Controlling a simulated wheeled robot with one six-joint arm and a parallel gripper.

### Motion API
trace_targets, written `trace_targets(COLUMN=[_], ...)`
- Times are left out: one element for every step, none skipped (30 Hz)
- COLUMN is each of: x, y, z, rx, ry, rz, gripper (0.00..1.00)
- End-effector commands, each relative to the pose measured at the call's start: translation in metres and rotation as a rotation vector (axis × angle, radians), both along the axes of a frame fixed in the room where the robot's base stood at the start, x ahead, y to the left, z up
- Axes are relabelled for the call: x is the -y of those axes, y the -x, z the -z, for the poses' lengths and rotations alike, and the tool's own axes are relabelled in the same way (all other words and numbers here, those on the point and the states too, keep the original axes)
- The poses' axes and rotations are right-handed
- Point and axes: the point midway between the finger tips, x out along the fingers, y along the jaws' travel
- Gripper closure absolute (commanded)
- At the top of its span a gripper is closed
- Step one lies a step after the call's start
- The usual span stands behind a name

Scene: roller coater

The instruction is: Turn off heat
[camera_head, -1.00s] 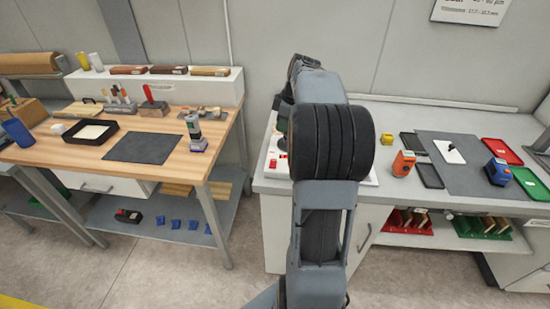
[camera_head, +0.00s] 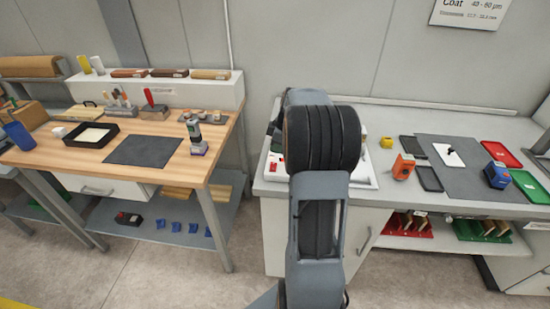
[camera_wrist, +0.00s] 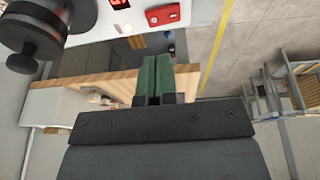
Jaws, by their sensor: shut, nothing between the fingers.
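In the wrist view, my gripper (camera_wrist: 152,78) is shut, with its green fingers together and nothing between them. Above the fingers is the edge of a white panel with a red switch (camera_wrist: 162,14), a lit red display (camera_wrist: 119,4) and a black knob (camera_wrist: 32,36). The fingertips show below the red switch in the picture; I cannot tell whether they touch the panel. In the head view, the white unit (camera_head: 368,180) stands on the grey bench, mostly hidden behind my arm. Red parts (camera_head: 275,163) show at its left. My gripper is hidden there by the arm.
The grey bench (camera_head: 385,207) holds an orange device (camera_head: 403,166), a yellow block (camera_head: 386,142), a grey mat, a blue device (camera_head: 497,174) and red and green trays to the right. A wooden bench (camera_head: 80,165) stands at left, with a floor gap between.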

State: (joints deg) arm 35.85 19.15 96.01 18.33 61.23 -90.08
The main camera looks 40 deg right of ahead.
Motion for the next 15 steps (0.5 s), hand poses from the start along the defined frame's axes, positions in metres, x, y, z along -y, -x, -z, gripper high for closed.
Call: trace_targets(x=[-0.002,-0.003,-0.004,-0.003,-0.003,-0.002,-0.002,-0.002,-0.001,-0.001,-0.001,0.0,0.0,0.0,0.0], y=[-0.002,-0.003,-0.004,-0.005,-0.005,-0.005,-0.005,-0.006,-0.006,-0.006,-0.006,-0.007,-0.007,-0.007,-0.007], z=[0.009,0.014,0.019,0.023,0.027,0.033,0.036,0.039,0.043,0.045,0.047,0.05,0.051,0.053,0.054], rx=[-0.003,-0.003,-0.003,-0.002,-0.002,-0.003,-0.002,-0.002,-0.003,-0.002,-0.001,0.0,-0.001,-0.001,-0.001], ry=[-0.003,-0.003,-0.002,-0.002,-0.002,-0.003,-0.001,-0.001,-0.002,-0.001,0.0,0.0,-0.001,-0.001,-0.001], rz=[-0.001,-0.001,-0.002,0.0,0.0,0.001,0.001,0.0,0.0,-0.001,0.0,0.0,0.001,0.001,0.001], gripper=[1.0,1.0,1.0,1.0,1.0,1.0,1.0,1.0,1.0,1.0,1.0,1.0,1.0,1.0,1.0])
